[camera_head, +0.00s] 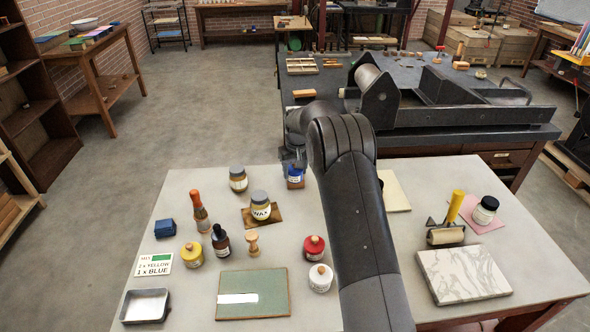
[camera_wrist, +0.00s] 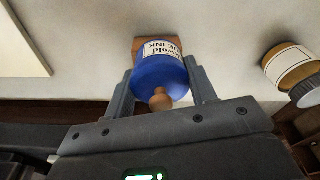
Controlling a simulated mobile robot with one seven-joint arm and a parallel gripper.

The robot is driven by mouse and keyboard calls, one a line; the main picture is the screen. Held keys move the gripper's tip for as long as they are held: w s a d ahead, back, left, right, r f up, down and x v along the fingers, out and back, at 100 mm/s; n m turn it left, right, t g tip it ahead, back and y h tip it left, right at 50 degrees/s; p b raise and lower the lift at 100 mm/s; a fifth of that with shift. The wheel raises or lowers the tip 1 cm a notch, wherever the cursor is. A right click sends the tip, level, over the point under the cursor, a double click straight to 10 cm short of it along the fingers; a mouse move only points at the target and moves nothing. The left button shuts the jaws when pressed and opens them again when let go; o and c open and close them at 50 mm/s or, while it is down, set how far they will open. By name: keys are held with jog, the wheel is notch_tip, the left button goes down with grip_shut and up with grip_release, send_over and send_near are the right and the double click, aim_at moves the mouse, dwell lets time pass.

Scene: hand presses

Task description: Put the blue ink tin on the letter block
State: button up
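The blue ink tin (camera_wrist: 160,72), with a white label and a wooden knob, sits between the two fingers of my gripper (camera_wrist: 162,88) in the wrist view. Both fingers appear to touch its sides. A brown wooden block (camera_wrist: 142,44), likely the letter block, shows just beyond the tin. The tin covers most of it, and I cannot tell whether the tin rests on it or is apart. In the head view the tin (camera_head: 296,181) is near the table's far edge, beside my arm, which hides part of the area.
A wax jar (camera_head: 260,205) on a wooden board and another jar (camera_head: 238,179) stand left of the tin. Yellow (camera_head: 192,256), red (camera_head: 314,248) and white (camera_head: 320,279) tins stand nearer. A marble slab (camera_head: 463,273) lies right. The press (camera_head: 440,95) stands behind.

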aim_at(297, 170)
jog(key=o, duration=0.4)
jog(key=shift+r, duration=0.1)
jog(key=s+d+r, duration=0.1)
jog(key=s+r, duration=0.2)
jog(key=r, duration=0.4)
jog(key=s+d+r+t, duration=0.1)
jog(key=s+r, duration=0.3)
jog(key=r, duration=0.4)
jog(key=s+d+r, duration=0.1)
jog(key=s+r, duration=0.2)
jog(key=r, duration=0.4)
jog(key=s+d+r+m+t, duration=0.1)
jog(key=s+r, duration=0.2)
jog(key=s, duration=0.4)
jog(key=s+d+r+m, duration=0.15)
jog(key=s+r, duration=0.25)
jog(key=s, duration=0.4)
jog(key=s+d+f+t, duration=0.1)
jog(key=s+f, duration=0.1)
jog(key=s, duration=1)
jog(key=s+d+f+t, duration=0.1)
jog(key=s+f, duration=0.2)
jog(key=s, duration=0.9)
jog(key=shift+s+d+m, duration=0.25)
jog(key=shift+m, duration=0.2)
